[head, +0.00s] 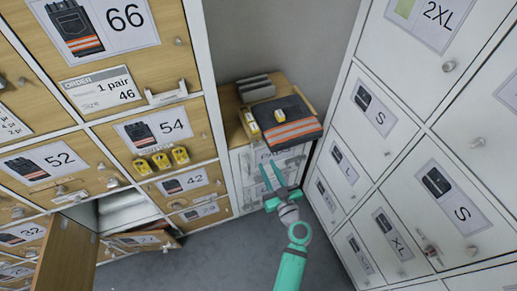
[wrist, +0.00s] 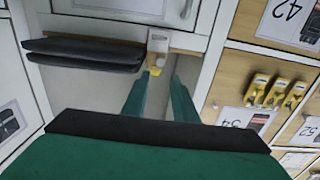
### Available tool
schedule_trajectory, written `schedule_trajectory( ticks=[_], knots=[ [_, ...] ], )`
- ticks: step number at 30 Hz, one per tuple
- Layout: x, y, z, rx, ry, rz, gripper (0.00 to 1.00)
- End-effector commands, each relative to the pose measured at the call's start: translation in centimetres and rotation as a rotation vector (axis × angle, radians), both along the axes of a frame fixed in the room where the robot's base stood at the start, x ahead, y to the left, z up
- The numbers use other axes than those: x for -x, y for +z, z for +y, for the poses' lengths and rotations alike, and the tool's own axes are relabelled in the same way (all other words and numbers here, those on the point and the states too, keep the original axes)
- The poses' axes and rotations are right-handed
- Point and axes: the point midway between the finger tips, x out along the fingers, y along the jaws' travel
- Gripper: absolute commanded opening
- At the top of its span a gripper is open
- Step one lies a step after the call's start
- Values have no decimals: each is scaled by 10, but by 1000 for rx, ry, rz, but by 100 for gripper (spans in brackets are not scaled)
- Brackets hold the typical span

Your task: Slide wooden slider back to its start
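My gripper (head: 272,177) is open and empty in front of the low cabinet in the head view. Its two teal fingers are apart in the wrist view (wrist: 155,85). A small yellow piece (wrist: 155,62) under a white bracket (wrist: 158,40) shows just beyond the fingertips; I cannot tell whether they touch it. I cannot make out for certain which piece is the wooden slider. Small rail fittings sit under the order card (head: 168,93) and on drawer 52 (head: 65,192); the details are too small to tell.
Dark folded workwear with an orange stripe (head: 287,122) lies on the low cabinet (head: 242,165). Wooden drawers (head: 165,140) stand at left, with an open wooden door (head: 65,255) low down. White lockers (head: 385,140) stand close at right. Grey floor lies between them.

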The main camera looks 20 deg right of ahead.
Motion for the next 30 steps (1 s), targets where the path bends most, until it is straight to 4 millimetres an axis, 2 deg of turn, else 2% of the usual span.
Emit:
schedule_trajectory(
  ticks=[15, 21, 30],
  knots=[
    [-83, 1, 3, 0, 0, 0, 26],
    [-97, 0, 4, 1, 0, 1, 26],
    [-100, 0, 5, 0, 1, 2, 26]
  ],
)
